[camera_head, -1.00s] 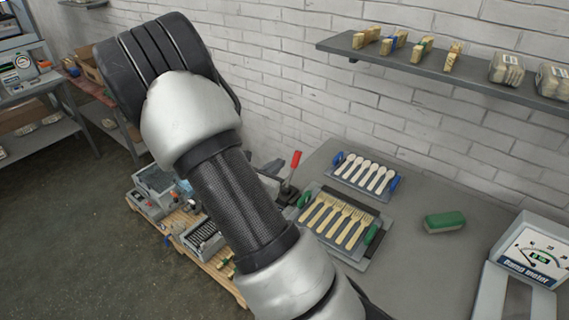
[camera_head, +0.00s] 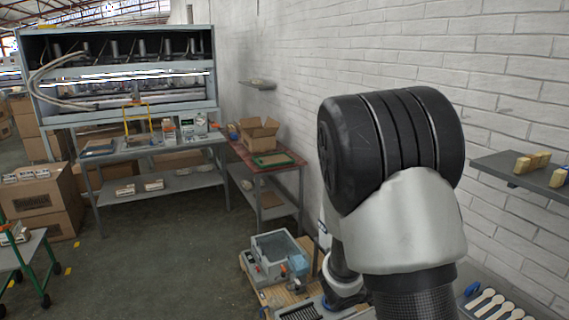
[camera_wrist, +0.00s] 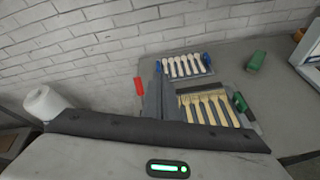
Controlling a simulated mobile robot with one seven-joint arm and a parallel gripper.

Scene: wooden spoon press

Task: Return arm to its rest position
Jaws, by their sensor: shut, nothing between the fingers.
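My gripper (camera_wrist: 160,72) shows in the wrist view as narrow dark fingers rising above the hand's edge. They are shut with nothing between them. In the head view my raised, bent arm fills the right of centre, and the gripper cannot be made out. In the wrist view a tray of wooden forks (camera_wrist: 209,107) lies just right of the fingers. A tray of pale spoons (camera_wrist: 184,66) lies behind it and partly shows in the head view (camera_head: 487,304). A red handle (camera_wrist: 139,86) stands left of the fingers.
A green block (camera_wrist: 256,60) lies on the grey table (camera_wrist: 285,110). A white roll (camera_wrist: 45,103) is at left. In the head view, a wall shelf (camera_head: 535,178) holds wooden bundles at right. Open floor (camera_head: 165,255) lies left.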

